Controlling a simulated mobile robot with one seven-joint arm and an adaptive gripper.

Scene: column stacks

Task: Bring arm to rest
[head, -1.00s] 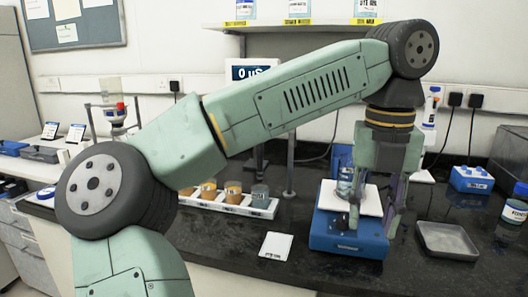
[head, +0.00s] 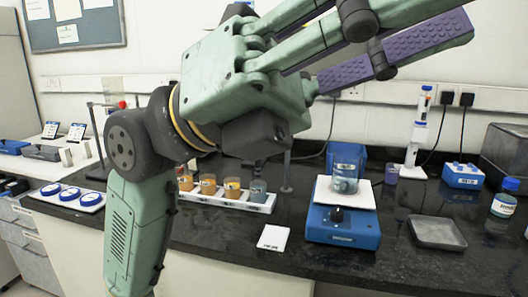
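My gripper (head: 432,18) is raised high in front of the bench, large in the head view, with its fingers pointing to the upper right. Its fingers, one with a purple ridged pad, look spread apart with nothing between them. Part of the upper finger runs out of the top of the picture. My arm is folded at the left, with its wrist close to the camera. A glass beaker (head: 345,180) with grey-blue contents stands upright on the white plate of a blue balance (head: 342,233), well below my gripper and apart from it.
A white rack (head: 232,202) holds several filled beakers, partly behind my arm. A white card (head: 273,238), a grey tray (head: 437,233), a pipette on a stand (head: 415,140), a blue block (head: 463,175) and a labelled bottle (head: 504,199) are on the dark bench. Blue-ringed dishes (head: 70,194) lie at left.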

